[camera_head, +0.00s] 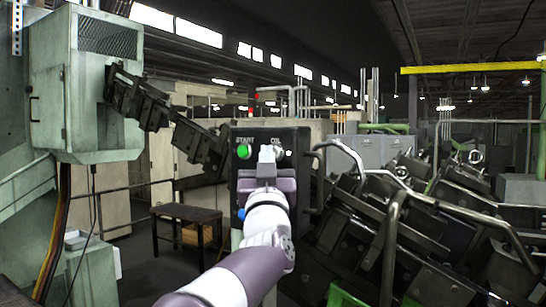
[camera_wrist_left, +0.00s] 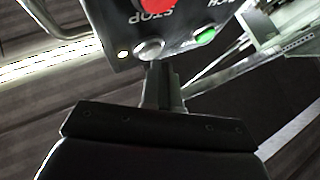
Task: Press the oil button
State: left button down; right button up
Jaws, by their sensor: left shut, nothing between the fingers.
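The dark control panel (camera_head: 301,141) carries a green START button (camera_head: 244,151) and, to its right, an OIL label above a pale silver oil button (camera_head: 279,152). My left gripper (camera_head: 266,154) is shut and empty, its fingertips in front of the panel between the two buttons, partly covering the oil button. In the left wrist view the panel appears upside down. The silver oil button (camera_wrist_left: 150,48) lies just beyond the shut fingertips (camera_wrist_left: 162,68), with the green button (camera_wrist_left: 205,36) to the right. Whether the tips touch the oil button I cannot tell. My right gripper is not in view.
A red STOP button (camera_wrist_left: 158,10) and a small white lamp (camera_wrist_left: 123,54) are on the same panel. A blue button (camera_head: 241,214) sits lower left. Dark machinery with bent pipes (camera_head: 390,225) crowds the right. A small table (camera_head: 185,212) stands left.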

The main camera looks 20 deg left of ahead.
pick_arm(q)
jog(key=shift+s, duration=0.4)
jog(key=s+b, duration=0.3)
jog(key=s, duration=0.2)
jog(key=shift+a, duration=0.2)
dwell(0.7)
